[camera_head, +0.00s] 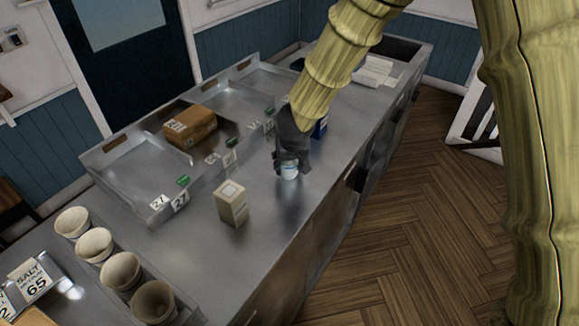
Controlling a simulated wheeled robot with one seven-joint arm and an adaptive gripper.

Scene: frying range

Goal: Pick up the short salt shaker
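A small short white and light-blue container (289,172), which looks like the short salt shaker, is at the fingertips of my gripper (290,163), over the metal counter. The dark grey gripper points down and its fingers cover the container's upper part. I cannot tell whether the fingers are closed on it or only around it, nor whether its base touches the counter.
A beige carton (232,203) stands left of my gripper. A dark blue item (320,128) is partly hidden behind the gripper. A brown box (190,126) sits on the raised metal trays. Several cups (121,270) line the near left. Counter (270,240) is clear in front.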

